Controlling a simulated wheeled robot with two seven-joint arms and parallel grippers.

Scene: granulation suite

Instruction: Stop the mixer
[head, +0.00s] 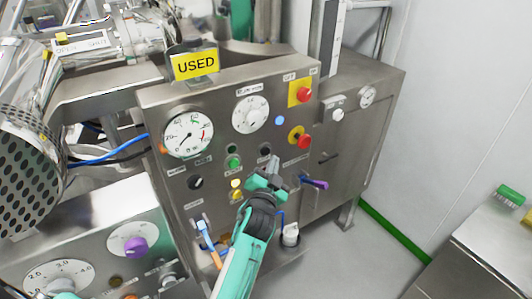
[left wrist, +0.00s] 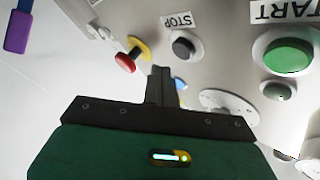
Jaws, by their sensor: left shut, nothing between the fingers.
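The mixer's steel control panel (head: 218,95) faces me in the head view. The black stop button (head: 265,150) sits right of the green start button (head: 233,162). In the left wrist view, the panel is upside down, and the black stop button (left wrist: 183,48) is beside its STOP label (left wrist: 180,20), with the green start button (left wrist: 290,55) to the right. My left gripper (head: 272,164) is shut and empty, its fingertips just below the stop button in the head view. The fingertips (left wrist: 160,72) point towards the panel; I cannot tell whether they touch it. My right gripper is out of view.
A red button on a yellow base (head: 304,141) and a purple-handled lever (head: 313,183) are right of my gripper. A red knob on a yellow plate (head: 304,94) is above. Two dials (head: 188,135) and a yellow USED sign (head: 196,64) are upper left.

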